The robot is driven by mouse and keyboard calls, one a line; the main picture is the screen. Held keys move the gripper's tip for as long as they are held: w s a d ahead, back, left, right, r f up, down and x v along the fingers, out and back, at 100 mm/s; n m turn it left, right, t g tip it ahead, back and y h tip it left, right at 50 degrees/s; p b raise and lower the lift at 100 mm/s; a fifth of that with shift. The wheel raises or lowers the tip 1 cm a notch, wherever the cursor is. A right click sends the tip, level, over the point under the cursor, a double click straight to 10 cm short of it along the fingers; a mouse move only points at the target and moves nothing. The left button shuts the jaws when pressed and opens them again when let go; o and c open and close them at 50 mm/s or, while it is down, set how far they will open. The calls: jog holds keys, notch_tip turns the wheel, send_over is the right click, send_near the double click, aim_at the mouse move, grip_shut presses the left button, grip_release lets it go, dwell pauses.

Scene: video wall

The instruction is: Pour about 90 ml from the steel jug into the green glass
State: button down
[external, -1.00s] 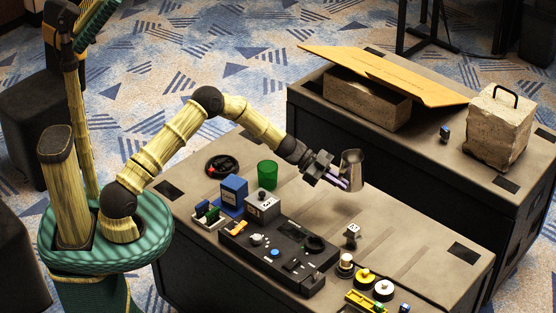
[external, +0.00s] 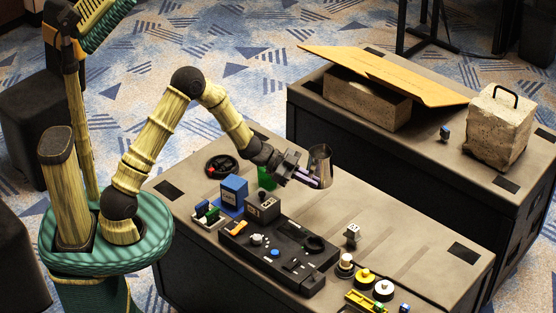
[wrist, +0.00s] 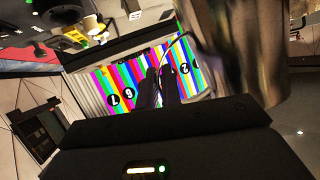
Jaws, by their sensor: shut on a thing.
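The steel jug (external: 319,164) is held upright above the table, to the right of the green glass. My gripper (external: 305,179) is shut on it from the left side. In the wrist view the jug (wrist: 243,50) fills the upper right, close to the fingers (wrist: 158,88). I cannot see what is inside the jug or the glass.
A black control panel (external: 279,256), a blue box (external: 233,190) and a grey box (external: 262,207) stand in front of the glass. A round black tray (external: 221,166) lies to its left. The table (external: 400,235) is mostly clear on the right. A second table holds a concrete block (external: 498,130).

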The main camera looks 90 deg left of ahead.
jog(key=s+r+n+y, duration=0.2)
jog(key=s+n+y, duration=0.2)
jog(key=s, duration=1)
jog(key=shift+r+t+y+b, duration=0.15)
jog(key=shift+t+y+b, duration=0.25)
jog(key=shift+a+r+p, duration=0.15)
jog(key=shift+r+p, duration=0.05)
jog(key=shift+p, duration=0.1)
jog(key=a+r+n+h+p, duration=0.3)
jog(key=a+n+h+p, duration=0.2)
jog(key=p, duration=1.2)
jog(key=shift+w+a+n+h, duration=0.4)
jog(key=shift+a+n, duration=1.4)
jog(key=shift+a, duration=0.65)
jog(key=shift+r, duration=0.15)
jog(key=shift+a+n+t+h, duration=0.4)
jog(key=shift+a+n, duration=0.3)
jog(key=shift+a, duration=0.1)
